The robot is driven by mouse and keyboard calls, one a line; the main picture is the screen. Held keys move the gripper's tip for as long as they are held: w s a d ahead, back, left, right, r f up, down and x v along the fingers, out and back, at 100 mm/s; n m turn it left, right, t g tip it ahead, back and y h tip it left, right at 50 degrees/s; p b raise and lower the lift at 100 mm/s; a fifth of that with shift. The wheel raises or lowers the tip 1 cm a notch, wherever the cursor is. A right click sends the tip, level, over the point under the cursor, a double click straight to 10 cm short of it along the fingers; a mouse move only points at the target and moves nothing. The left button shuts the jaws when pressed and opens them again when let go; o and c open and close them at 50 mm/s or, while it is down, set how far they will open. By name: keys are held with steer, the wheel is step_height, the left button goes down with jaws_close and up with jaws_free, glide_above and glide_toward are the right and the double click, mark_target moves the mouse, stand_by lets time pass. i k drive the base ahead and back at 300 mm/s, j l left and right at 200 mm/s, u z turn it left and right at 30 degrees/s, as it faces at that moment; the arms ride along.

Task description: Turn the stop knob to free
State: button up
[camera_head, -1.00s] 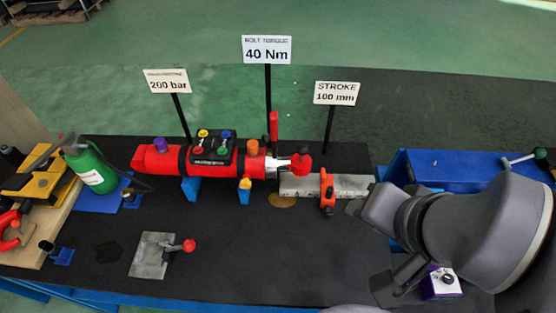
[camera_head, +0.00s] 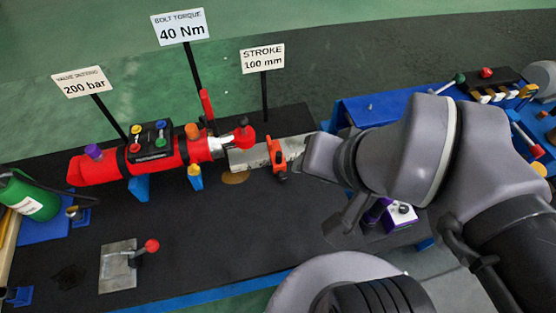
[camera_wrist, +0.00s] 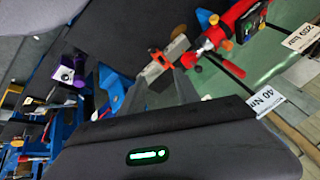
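The orange stop (camera_head: 277,157) sits on the pale metal rail (camera_head: 250,155) by the sign reading STROKE 100 mm (camera_head: 263,58). I take its small dark-topped part to be the stop knob, but its setting is too small to read. In the wrist view the orange stop (camera_wrist: 152,68) lies just beyond the fingertips. My gripper (camera_wrist: 160,88) appears open and empty, with a gap between two grey fingers.
A lever plate (camera_head: 118,268) with a red knob is at front left. A purple box (camera_head: 400,214) stands below my arm. Sign posts rise behind the cylinder.

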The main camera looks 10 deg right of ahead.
mark_target(281, 175)
steer(key=k+j+z, duration=0.35)
steer(key=z, duration=0.15)
steer(key=k+j+z, duration=0.5)
steer(key=i+u, duration=0.1)
steer(key=i, duration=0.35)
